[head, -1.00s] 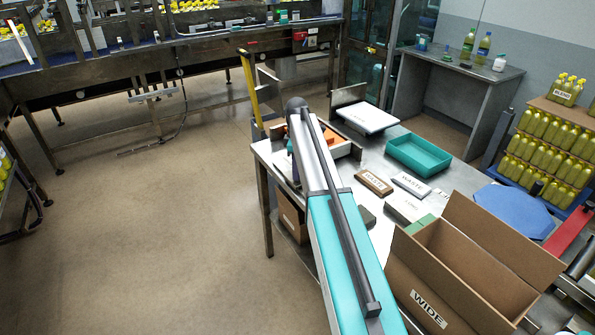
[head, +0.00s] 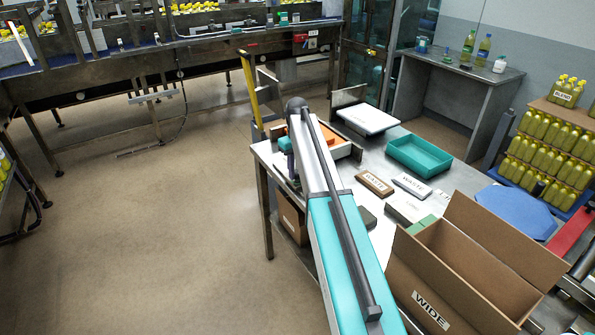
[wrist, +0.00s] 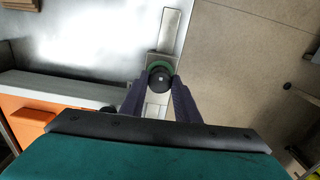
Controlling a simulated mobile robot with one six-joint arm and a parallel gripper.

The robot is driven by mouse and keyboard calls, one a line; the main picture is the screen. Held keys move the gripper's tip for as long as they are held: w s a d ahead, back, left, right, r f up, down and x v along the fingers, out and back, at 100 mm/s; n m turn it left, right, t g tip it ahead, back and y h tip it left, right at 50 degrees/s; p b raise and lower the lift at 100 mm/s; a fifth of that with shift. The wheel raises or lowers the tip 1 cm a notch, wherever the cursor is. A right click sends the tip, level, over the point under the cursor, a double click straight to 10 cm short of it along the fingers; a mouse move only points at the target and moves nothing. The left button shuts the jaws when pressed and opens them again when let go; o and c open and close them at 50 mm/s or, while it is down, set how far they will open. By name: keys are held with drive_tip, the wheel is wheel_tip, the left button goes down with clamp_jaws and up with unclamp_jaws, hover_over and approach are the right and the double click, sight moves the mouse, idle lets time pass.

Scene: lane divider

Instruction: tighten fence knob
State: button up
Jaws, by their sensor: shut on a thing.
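In the wrist view a round black knob (wrist: 158,77) with a green ring round its base sits on a pale metal strip (wrist: 170,32). My gripper (wrist: 160,86) has its two dark fingers on either side of the knob, shut on it. The finger tips hide part of the knob's sides. In the head view my arm covers the knob and most of my gripper at the left end of the metal table (head: 376,237).
An orange block (wrist: 28,123) lies beside a grey rail (wrist: 65,88). The table also bears a teal tray (head: 420,157), a brown block (head: 374,183), a white block (head: 412,185) and a white slab (head: 368,119). An open carton (head: 430,290) stands at the right front.

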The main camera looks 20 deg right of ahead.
drive_tip(key=shift+r+m, duration=0.15)
drive_tip(key=shift+m, duration=0.15)
drive_tip(key=o, duration=1.1)
drive_tip(key=shift+c, duration=0.2)
wheel_tip(320, 180, up, 14)
drive_tip(key=b, duration=0.3)
